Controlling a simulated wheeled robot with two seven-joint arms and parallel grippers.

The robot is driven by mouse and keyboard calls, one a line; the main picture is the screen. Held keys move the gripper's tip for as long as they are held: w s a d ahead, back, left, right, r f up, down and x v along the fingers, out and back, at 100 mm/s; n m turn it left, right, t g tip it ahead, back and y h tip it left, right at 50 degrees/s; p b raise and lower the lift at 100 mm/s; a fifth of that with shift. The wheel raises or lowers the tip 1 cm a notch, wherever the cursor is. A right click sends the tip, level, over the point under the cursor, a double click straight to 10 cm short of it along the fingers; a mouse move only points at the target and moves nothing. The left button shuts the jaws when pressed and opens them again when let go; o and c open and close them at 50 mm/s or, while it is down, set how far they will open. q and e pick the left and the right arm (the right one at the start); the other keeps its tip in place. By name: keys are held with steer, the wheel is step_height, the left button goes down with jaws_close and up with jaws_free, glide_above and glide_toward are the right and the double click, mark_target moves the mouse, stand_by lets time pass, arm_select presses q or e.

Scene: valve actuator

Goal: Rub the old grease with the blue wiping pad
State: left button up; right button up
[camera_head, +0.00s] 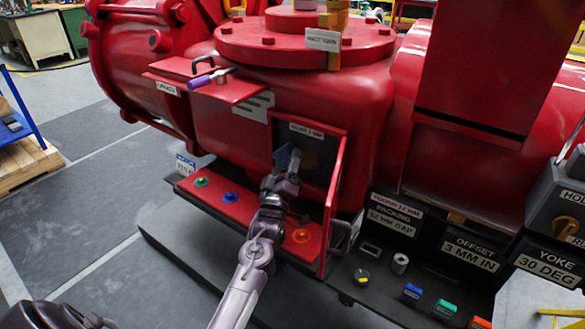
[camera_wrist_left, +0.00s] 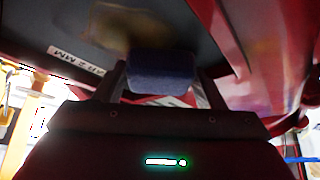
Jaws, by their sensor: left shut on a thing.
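My left gripper (camera_head: 284,163) is shut on the blue wiping pad (camera_wrist_left: 162,71). The pad also shows as a small blue patch at the gripper's tip in the head view (camera_head: 283,156). The gripper reaches into the open, dark recess (camera_head: 318,160) in the red valve body. In the left wrist view a dull brownish smear, apparently the old grease (camera_wrist_left: 128,22), lies on the dark surface just beyond the pad. I cannot tell whether the pad touches it. The gripper and pad hide part of the recess in the head view. My right gripper is not in view.
A red door (camera_head: 333,205) stands open at the right of the recess. Below is a red shelf (camera_head: 216,199) with green, blue and orange round pieces. A purple-handled tool (camera_head: 205,79) lies on the upper red ledge. Small coloured blocks (camera_head: 445,308) sit lower right.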

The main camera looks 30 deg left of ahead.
arm_select(q)
steer(key=shift+a, duration=0.35)
steer(key=shift+r, duration=0.15)
steer(key=shift+a, duration=0.1)
steer(key=shift+s+p, duration=0.55)
steer(key=shift+p, duration=0.1)
steer(key=s, duration=0.1)
steer(key=s+p, duration=0.1)
steer(key=s, duration=0.1)
steer(key=shift+a+p, duration=0.3)
steer(key=shift+s+p, duration=0.4)
steer(key=shift+s, duration=0.5)
steer(key=shift+d, duration=0.1)
steer(key=shift+s, duration=0.1)
